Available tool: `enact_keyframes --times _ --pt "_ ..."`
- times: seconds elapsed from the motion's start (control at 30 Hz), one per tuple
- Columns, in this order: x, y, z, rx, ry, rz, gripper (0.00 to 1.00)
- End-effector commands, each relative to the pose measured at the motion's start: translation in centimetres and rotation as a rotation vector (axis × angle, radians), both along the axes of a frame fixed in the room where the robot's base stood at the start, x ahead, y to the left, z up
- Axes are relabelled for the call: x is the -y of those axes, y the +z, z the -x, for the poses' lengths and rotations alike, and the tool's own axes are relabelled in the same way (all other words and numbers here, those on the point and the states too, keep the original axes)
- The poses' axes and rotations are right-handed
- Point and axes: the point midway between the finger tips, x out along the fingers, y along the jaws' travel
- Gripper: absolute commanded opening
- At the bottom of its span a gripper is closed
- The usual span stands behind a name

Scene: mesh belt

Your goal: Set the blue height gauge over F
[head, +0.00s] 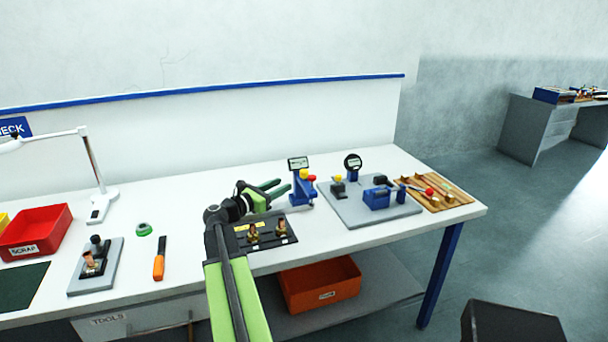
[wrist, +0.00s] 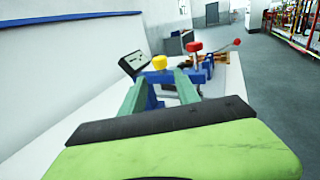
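The blue height gauge (head: 302,192) stands upright on the white bench, with a small display on top and yellow and red knobs. It also shows in the wrist view (wrist: 158,76), straight ahead. My gripper (head: 284,186) has its green fingers apart, pointing at the gauge from the left. In the wrist view the fingers (wrist: 160,86) spread with part of the blue body between or just beyond them; I cannot tell whether they touch it. A black plate (head: 283,230) with brass fittings lies in front of the gauge. No letter F is legible.
An orange-handled tool (head: 159,260), green ring (head: 144,229) and lamp (head: 98,200) are left. A low backboard runs behind.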

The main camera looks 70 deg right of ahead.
Motion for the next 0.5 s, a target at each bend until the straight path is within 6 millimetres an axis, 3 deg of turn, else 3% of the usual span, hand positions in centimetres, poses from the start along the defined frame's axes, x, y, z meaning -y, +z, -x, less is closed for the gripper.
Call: enact_keyframes --times 0.03,0.3,0.5 --pt "1.4 0.0 0.5 0.0 -0.002 0.0 0.38" --pt "7.5 0.0 3.1 0.001 -0.001 -0.001 0.38" --pt "10.2 0.0 4.3 0.001 0.0 -0.001 0.38"
